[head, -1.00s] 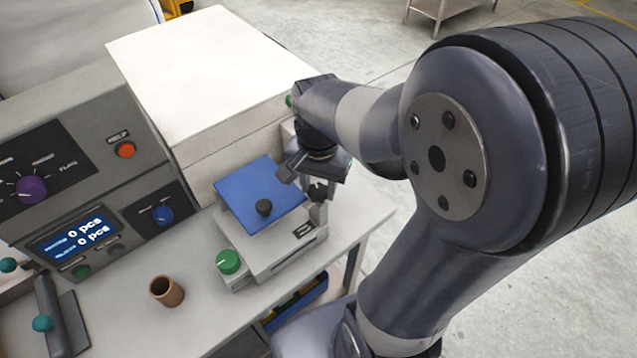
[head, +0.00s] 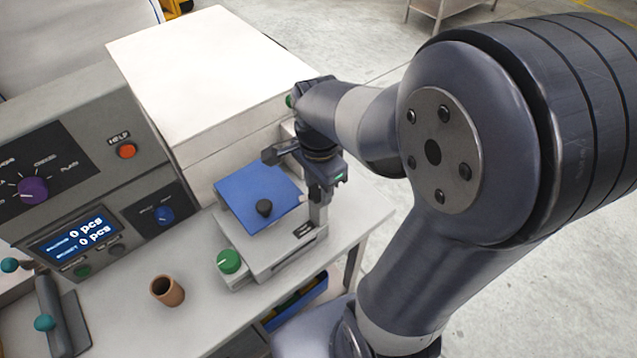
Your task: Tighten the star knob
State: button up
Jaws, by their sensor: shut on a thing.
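The scale-like device (head: 270,262) stands on the bench with a tilted blue plate (head: 238,190) on top. A green knob (head: 228,262) with a white mark is on the device's front left. My gripper (head: 318,198) points down at the device's right post (head: 318,217), just right of the blue plate. It is shut on the dark star knob at the top of that post. The gripper hides the star knob now.
A large white box (head: 200,80) stands behind the device. A grey control panel (head: 90,190) with a lit display is on the left. A brown cup (head: 166,290) stands in front. The bench (head: 215,322) is clear between cup and device.

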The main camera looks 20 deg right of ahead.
aim_at(319, 190)
jog(key=shift+m, duration=0.5)
jog(key=o, duration=1)
jog(key=shift+r, duration=0.15)
notch_tip(319, 190, up, 11)
jog(key=shift+f, duration=0.2)
notch_tip(319, 190, down, 11)
dwell(0.6)
